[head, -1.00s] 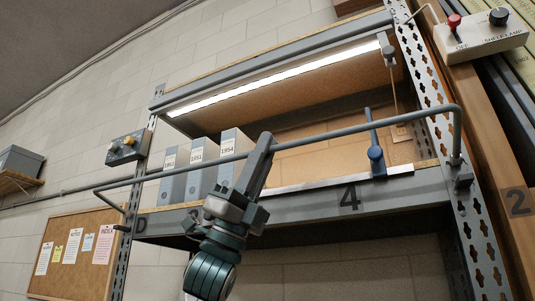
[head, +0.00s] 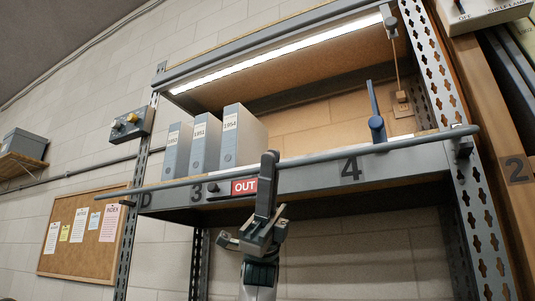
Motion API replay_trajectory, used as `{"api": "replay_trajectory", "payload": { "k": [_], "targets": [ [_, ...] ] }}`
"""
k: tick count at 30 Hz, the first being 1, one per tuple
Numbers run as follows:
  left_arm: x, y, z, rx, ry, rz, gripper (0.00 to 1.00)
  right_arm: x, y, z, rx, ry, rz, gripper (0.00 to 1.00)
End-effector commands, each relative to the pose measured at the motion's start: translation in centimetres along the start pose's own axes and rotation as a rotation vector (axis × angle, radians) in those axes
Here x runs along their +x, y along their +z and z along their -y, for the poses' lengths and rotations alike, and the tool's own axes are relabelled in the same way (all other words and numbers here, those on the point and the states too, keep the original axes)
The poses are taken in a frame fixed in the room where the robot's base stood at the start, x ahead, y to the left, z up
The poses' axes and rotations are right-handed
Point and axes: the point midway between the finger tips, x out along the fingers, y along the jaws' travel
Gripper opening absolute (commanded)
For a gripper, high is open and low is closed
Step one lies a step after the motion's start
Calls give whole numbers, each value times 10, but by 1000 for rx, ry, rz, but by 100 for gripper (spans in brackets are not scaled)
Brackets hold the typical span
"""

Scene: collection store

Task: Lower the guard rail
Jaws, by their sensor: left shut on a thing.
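The guard rail (head: 375,147) is a long grey-blue bar across the front of the shelf bay in the head view. It now runs along the upper front edge of the shelf, below the tops of the box files. Its right end reaches the right upright and its left end passes the left upright. My left gripper (head: 268,166) comes up from below and is shut on the rail, near the middle, just right of the red OUT sign. The finger seen from here hides a short piece of the rail. My right gripper is out of view.
Several grey box files (head: 202,141) stand on the shelf (head: 320,177) behind the rail. A blue upright lever (head: 376,125) stands at the shelf's right part. A red OUT sign (head: 243,187) is on the shelf front. A control box (head: 131,123) is on the left upright.

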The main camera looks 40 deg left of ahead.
Motion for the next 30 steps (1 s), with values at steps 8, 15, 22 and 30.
{"api": "replay_trajectory", "payload": {
  "k": [8, 15, 22, 30],
  "targets": [
    [-21, -9, 2, -3, 7, -1, 0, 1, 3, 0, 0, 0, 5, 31],
    [-29, -12, 2, -2, 7, -1, 0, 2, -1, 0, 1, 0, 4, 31],
    [-30, -13, 2, -2, 7, -2, 0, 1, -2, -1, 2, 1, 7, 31],
    [-30, -13, 2, -3, 7, -2, 24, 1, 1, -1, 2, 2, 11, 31]
  ]
}}
